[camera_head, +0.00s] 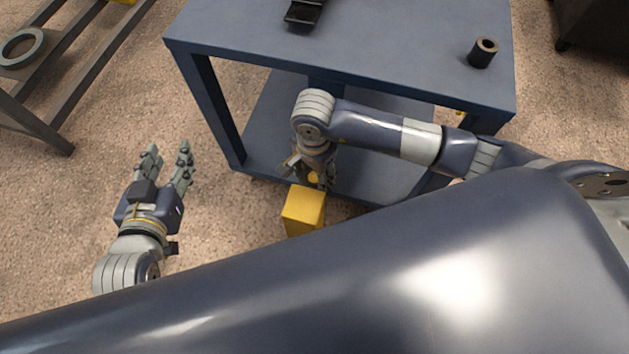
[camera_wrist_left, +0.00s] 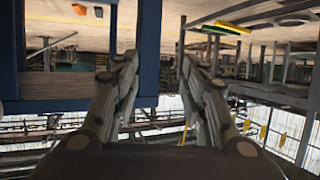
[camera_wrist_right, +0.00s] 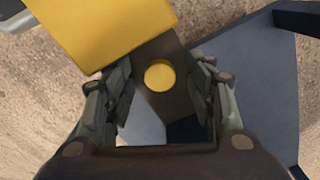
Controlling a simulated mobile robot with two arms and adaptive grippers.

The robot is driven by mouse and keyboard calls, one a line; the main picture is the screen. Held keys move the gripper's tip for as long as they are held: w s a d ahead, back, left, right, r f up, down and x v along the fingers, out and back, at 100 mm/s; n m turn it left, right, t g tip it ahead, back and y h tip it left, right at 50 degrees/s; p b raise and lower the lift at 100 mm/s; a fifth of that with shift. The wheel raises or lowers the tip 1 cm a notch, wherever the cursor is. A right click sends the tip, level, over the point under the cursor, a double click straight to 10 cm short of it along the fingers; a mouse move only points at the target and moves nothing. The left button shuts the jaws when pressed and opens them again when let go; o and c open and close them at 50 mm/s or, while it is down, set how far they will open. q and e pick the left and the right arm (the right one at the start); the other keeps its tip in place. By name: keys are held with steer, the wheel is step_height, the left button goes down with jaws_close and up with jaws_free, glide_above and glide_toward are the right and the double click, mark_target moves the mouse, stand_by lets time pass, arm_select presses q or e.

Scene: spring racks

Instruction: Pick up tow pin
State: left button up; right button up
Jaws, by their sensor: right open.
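A yellow round piece (camera_wrist_right: 160,75), probably the head of the tow pin, sits on a dark flat bar (camera_wrist_right: 172,108) in the right wrist view. It also shows small in the camera head view (camera_head: 313,177). My right gripper (camera_wrist_right: 163,66) is open and points down, with its fingers on either side of the yellow round piece and gaps left and right. Any shaft below the head is hidden. My left gripper (camera_head: 168,150) is open and empty over the floor at left; its parted fingers show in the left wrist view (camera_wrist_left: 158,62).
A yellow block (camera_head: 303,210) adjoins the dark bar, close to my right gripper. A blue table (camera_head: 400,65) with a lower shelf stands behind; a dark hollow cylinder (camera_head: 483,53) and a black bracket (camera_head: 304,12) are on top. A rack holds a grey ring (camera_head: 40,48) at left.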

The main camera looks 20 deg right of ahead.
jaws_close()
steer(key=shift+r, duration=0.15)
